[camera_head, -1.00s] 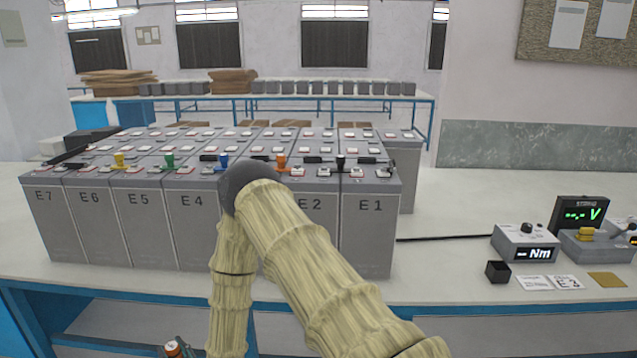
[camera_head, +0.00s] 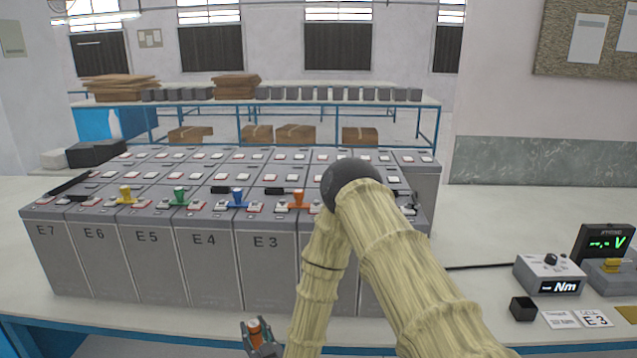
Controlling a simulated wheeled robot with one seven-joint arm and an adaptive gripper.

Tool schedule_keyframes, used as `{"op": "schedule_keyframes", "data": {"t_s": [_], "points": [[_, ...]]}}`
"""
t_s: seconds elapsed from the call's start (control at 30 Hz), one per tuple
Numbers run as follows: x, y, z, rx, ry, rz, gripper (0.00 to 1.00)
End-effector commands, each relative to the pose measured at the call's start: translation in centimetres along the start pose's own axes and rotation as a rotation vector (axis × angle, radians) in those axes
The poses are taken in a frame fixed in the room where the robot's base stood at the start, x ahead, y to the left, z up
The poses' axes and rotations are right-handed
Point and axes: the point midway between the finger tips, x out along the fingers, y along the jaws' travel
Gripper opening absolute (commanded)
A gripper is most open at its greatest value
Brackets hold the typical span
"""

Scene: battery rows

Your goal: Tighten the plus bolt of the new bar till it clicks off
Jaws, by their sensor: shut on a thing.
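My gripper (camera_head: 262,340) is at the bottom edge, in front of the battery row and below the tops of the cells. It is shut on a small orange piece with a pale top (camera_head: 254,326); what it is cannot be told. Cell E3 (camera_head: 262,265) stands behind it in the front row. Dark bars (camera_head: 275,191) lie on the cell tops, and an orange cap (camera_head: 298,199) stands near E3's right side. Which bar is new, and its plus bolt, I cannot tell. My arm hides most of the cells right of E3.
Yellow (camera_head: 126,195), green (camera_head: 179,196) and blue (camera_head: 237,198) caps stand up along the front row. At right are a torque display box (camera_head: 549,275), a voltmeter (camera_head: 605,243), a black cube (camera_head: 523,309) and an E3 card (camera_head: 594,319). The bench between cells and box is mostly clear.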

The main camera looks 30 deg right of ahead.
Motion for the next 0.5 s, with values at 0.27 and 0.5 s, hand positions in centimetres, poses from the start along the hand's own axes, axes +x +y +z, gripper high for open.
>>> {"op": "schedule_keyframes", "data": {"t_s": [0.27, 0.5], "points": [[0.0, 0.1, -6.1, 0.000, 0.001, 0.002, 0.00], [-0.2, 0.0, -9.1, -0.001, 0.000, 0.000, 0.00]]}}
